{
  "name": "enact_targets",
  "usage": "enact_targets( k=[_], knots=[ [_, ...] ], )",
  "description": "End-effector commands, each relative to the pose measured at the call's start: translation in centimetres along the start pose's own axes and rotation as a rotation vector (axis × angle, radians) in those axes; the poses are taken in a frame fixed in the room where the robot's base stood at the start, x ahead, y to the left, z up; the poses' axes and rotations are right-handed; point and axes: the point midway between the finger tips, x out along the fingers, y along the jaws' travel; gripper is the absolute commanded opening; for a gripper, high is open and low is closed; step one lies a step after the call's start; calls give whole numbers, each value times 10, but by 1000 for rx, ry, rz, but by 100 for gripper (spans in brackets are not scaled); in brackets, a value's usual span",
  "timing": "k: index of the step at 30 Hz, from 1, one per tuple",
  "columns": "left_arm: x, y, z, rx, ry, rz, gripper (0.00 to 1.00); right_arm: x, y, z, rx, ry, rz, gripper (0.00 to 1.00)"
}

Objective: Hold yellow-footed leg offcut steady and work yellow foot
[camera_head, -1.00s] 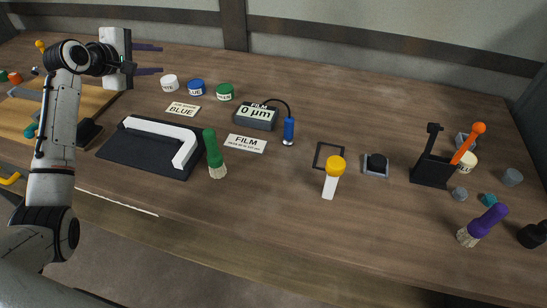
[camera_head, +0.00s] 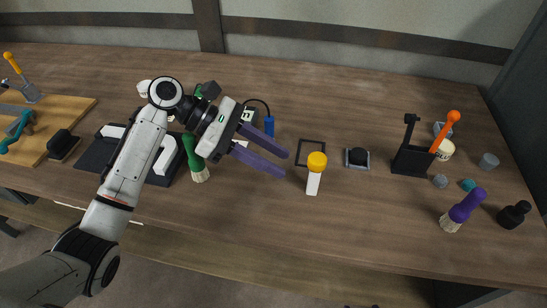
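The leg offcut is a short white piece (camera_head: 313,184) with a yellow foot (camera_head: 317,161) on top. It stands on the wooden table right of the middle in the head view. My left gripper (camera_head: 286,164) reaches in from the left, with its two purple fingers spread apart and nothing between them. Its fingertips point right, a short way left of the offcut, and do not appear to touch it.
Green (camera_head: 195,160) and purple (camera_head: 464,208) brushes, a black holder (camera_head: 412,158) with an orange-handled tool, and a blue probe (camera_head: 269,126) stand around. The front table is clear.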

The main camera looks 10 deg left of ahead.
Motion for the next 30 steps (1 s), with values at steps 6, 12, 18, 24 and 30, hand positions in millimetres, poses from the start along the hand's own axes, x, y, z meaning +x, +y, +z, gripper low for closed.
enact_targets(
  k=[6,12,18,24,30],
  knots=[
    [18,-5,0,-2,-1,-17,32,0,0,0,0,0,0,46],
    [45,-5,0,-2,-2,-17,32,0,0,0,0,0,0,46],
    [69,-5,0,-2,-2,-15,32,0,0,0,0,0,0,46],
    [82,-5,0,-2,0,-13,32,0,0,0,0,0,0,46],
    [83,-5,0,-1,0,-12,10,0,0,0,0,0,0,46]
  ],
)
